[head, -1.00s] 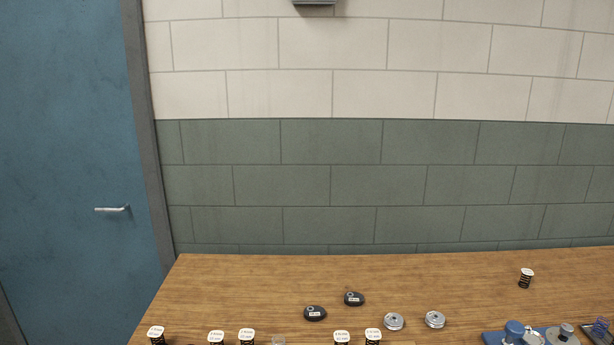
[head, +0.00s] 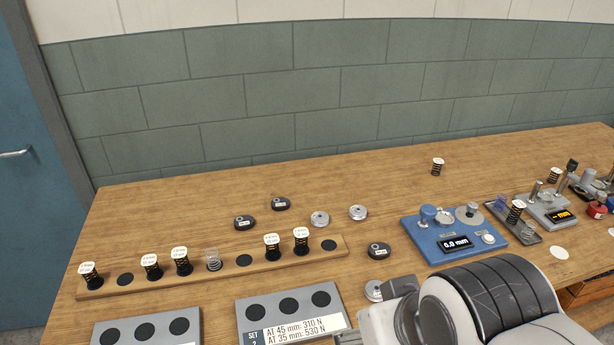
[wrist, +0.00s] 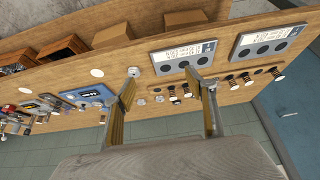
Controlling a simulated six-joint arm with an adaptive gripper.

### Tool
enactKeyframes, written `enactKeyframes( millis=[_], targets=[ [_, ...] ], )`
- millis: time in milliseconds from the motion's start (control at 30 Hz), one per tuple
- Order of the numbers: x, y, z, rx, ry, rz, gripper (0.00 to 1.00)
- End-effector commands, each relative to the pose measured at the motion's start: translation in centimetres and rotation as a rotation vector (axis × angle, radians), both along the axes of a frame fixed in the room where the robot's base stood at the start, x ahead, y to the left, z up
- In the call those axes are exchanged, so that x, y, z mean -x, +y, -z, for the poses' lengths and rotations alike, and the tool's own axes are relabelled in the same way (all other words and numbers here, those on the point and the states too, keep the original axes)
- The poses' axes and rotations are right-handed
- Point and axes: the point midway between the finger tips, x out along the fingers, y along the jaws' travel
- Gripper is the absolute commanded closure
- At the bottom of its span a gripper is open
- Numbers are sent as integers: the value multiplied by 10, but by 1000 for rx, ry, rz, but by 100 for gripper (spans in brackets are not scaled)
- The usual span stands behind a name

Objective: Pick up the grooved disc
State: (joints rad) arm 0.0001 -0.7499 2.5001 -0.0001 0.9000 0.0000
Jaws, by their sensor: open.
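Three silver round discs show in the head view. Two lie at the back, a left one (head: 319,219) and a right one (head: 358,212). A third disc (head: 375,290) lies nearer the front, partly hidden by my arm; it shows in the wrist view (wrist: 133,71) just beyond the left fingertip. I cannot tell grooves on them at this size. My gripper (wrist: 161,77) is open and empty in the wrist view, apart from the discs and above the table. In the head view my arm hides most of the gripper.
A wooden rack (head: 210,266) holds several springs. Grey set plates (head: 290,310) lie in front of it. Black labelled pucks (head: 378,251) lie near the discs. A blue gauge (head: 455,244) stands to the right, beside a grey tray (head: 527,236). The back middle of the table (head: 380,185) is clear.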

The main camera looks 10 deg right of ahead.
Motion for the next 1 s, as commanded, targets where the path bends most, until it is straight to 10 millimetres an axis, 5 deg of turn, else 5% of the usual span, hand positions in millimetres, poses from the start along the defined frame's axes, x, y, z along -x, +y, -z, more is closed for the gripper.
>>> enactKeyframes(
  millis=[467, 1000],
  targets=[
    [-11, -9, -2, 26, -15, 14, 44],
    [-117, -106, -18, 287, -159, 58, 44]
  ],
)
